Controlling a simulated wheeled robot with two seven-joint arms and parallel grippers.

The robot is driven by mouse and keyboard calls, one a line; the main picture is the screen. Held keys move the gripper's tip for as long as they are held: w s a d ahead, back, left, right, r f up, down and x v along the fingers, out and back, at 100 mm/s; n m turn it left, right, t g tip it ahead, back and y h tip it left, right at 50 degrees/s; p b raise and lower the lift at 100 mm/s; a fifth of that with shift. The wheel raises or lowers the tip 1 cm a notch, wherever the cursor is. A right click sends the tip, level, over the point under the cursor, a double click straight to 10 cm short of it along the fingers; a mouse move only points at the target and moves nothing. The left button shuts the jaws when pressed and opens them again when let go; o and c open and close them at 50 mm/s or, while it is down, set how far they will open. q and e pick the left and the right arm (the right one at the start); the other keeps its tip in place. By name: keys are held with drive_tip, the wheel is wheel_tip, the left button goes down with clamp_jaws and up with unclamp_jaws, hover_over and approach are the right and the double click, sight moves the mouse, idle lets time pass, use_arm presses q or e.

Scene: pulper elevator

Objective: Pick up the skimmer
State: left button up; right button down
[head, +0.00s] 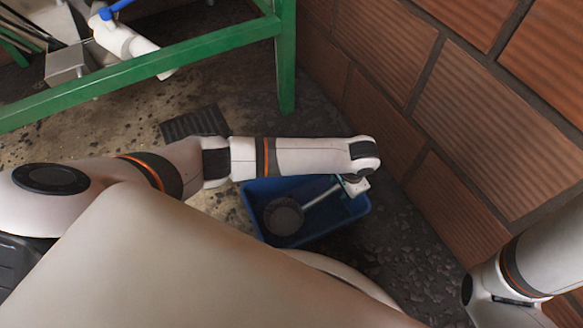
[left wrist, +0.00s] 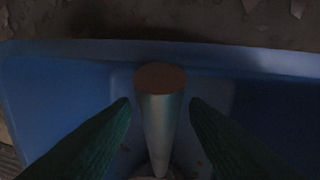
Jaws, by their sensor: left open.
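The skimmer (head: 285,216) lies in a blue bin (head: 262,231), its round grey head at the bin's left and its pale handle rising to the right. My left gripper (head: 354,187) is at the handle's end, over the right part of the bin, mostly hidden by my wrist in the head view. In the left wrist view the two green fingers (left wrist: 160,108) are apart, one on each side of the metal handle (left wrist: 159,125) with its brown end. Small gaps show between fingers and handle. My right gripper is out of view; only part of that arm shows.
A brick wall (head: 450,110) stands close on the right. A green metal frame (head: 287,65) stands behind the bin, with a white pipe (head: 125,40) at upper left. A dark floor grate (head: 195,123) lies behind my left arm. Rough floor surrounds the bin.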

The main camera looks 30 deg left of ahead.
use_arm(q)
drive_tip(key=shift+c, duration=0.4)
clamp_jaws()
